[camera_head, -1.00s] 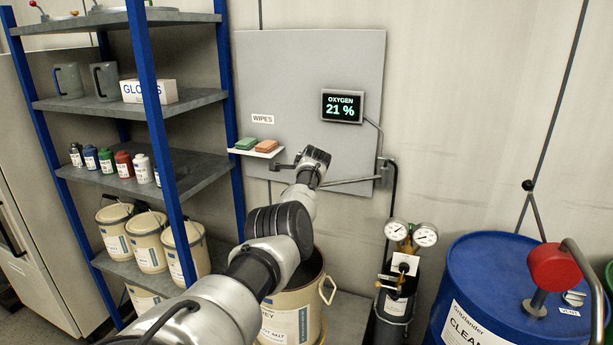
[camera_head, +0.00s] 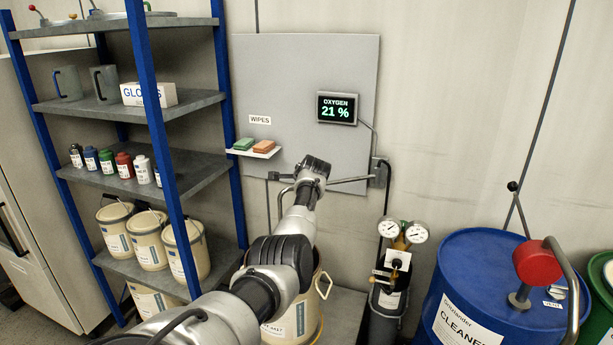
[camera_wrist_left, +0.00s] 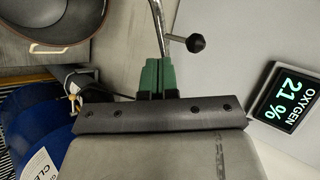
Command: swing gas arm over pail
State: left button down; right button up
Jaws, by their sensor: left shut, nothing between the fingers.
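The gas arm, a thin metal pipe (camera_head: 349,180), runs left from a grey wall bracket and passes behind my left gripper (camera_head: 314,168). Part of it shows again left of the gripper. In the wrist view the pipe (camera_wrist_left: 156,20) and its black ball knob (camera_wrist_left: 196,43) are just beyond my left gripper's green fingertips (camera_wrist_left: 158,75). The fingers are shut and empty, close against the pipe; I cannot tell if they touch. The cream pail (camera_head: 300,318) stands below, partly hidden by my arm; its open rim (camera_wrist_left: 88,45) shows in the wrist view. My right gripper is out of view.
Gas bottle with two gauges (camera_head: 401,232) stands right of the pail. A blue drum (camera_head: 462,280) with a red-knobbed pump (camera_head: 537,263) is further right. A blue-post shelf (camera_head: 160,130) stands left. The oxygen display (camera_head: 337,108) and wipes ledge (camera_head: 262,153) are on the wall.

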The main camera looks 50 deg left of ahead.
pick_arm(q)
jog(key=b+v, duration=0.1)
jog(key=v, duration=0.7)
jog(key=shift+s, duration=0.55)
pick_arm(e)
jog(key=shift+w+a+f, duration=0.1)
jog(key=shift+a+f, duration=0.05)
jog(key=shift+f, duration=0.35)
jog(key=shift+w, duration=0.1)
pick_arm(q)
jog(key=shift+d, duration=0.1)
